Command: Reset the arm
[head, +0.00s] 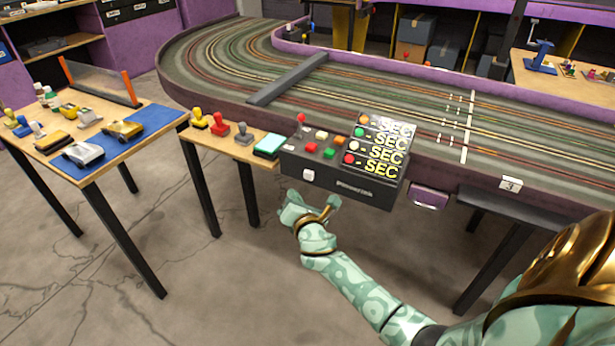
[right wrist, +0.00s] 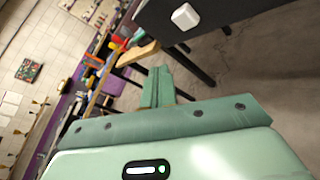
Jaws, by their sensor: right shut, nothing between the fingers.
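My right gripper (head: 310,203) is in front of and below the black control box (head: 340,187), apart from it, over the floor. Its fingers are together and hold nothing; they also show in the right wrist view (right wrist: 158,87). The box has a white button (head: 308,175) on its front face, which also shows in the right wrist view (right wrist: 185,16). On top are red, green, white and orange buttons, a small red-topped lever (head: 301,119) and a panel with "SEC" lettering (head: 382,152). My left gripper is not in view.
A purple-walled slot track (head: 420,110) fills the back, with a dark bar (head: 288,78) across it. A narrow shelf (head: 226,146) left of the box holds yellow, red and grey stamp-like pieces and a teal pad. A side table (head: 88,172) carries toy cars. The floor (head: 220,285) in front is clear.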

